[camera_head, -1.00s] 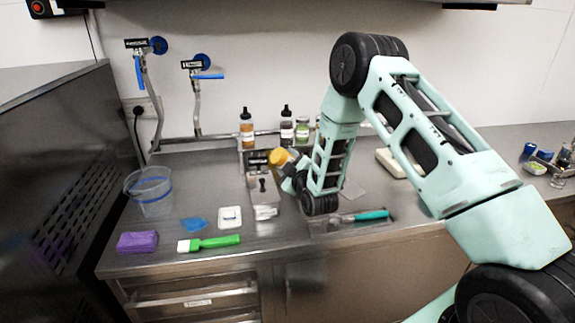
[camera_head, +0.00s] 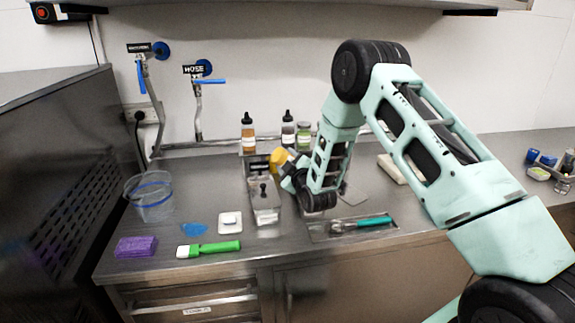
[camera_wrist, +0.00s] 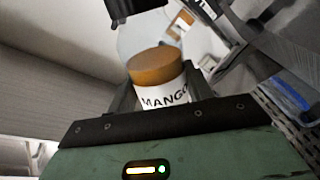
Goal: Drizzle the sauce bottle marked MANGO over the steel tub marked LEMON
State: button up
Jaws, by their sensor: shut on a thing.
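My gripper (camera_head: 291,173) is shut on the MANGO sauce bottle, whose orange-yellow part (camera_head: 278,158) shows left of my wrist, tilted above the counter. In the wrist view the bottle (camera_wrist: 155,68) sits between the fingers, with its MANGO label facing the camera and its far end pale and blurred. A narrow steel tub (camera_head: 266,216) with a white label and a dark knob on top stands just below and left of the bottle. Its label is too small to read, so I cannot tell if it is LEMON. No stream of sauce is visible.
Several sauce bottles (camera_head: 248,132) stand at the back. A clear bucket (camera_head: 150,197), a purple sponge (camera_head: 136,247), a green-handled brush (camera_head: 210,248) and a white scale-like pad (camera_head: 230,222) lie left. A teal-handled tool (camera_head: 362,222) lies in a recess in front.

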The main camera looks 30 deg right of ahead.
jog(key=shift+w, duration=0.2)
dwell(0.4)
jog(key=shift+w+d+b, duration=0.35)
jog(key=shift+w+b, duration=0.3)
jog(key=shift+w, duration=0.25)
jog(key=shift+w+d+b, duration=0.35)
jog(key=shift+w+b, duration=0.25)
jog(key=shift+w, duration=0.3)
jog(key=shift+w, duration=0.1)
jog(key=shift+w+d+b, duration=0.25)
jog(key=shift+w+b, duration=0.2)
jog(key=shift+w, duration=0.2)
jog(key=shift+w+d+b, duration=0.25)
jog(key=shift+w+b, duration=0.25)
jog(key=shift+w, duration=0.1)
jog(key=shift+w+d+b, duration=0.25)
jog(key=shift+w+b, duration=0.2)
jog(key=shift+w, duration=0.2)
jog(key=n+b, duration=0.3)
jog(key=n, duration=0.1)
jog(key=shift+r, duration=0.1)
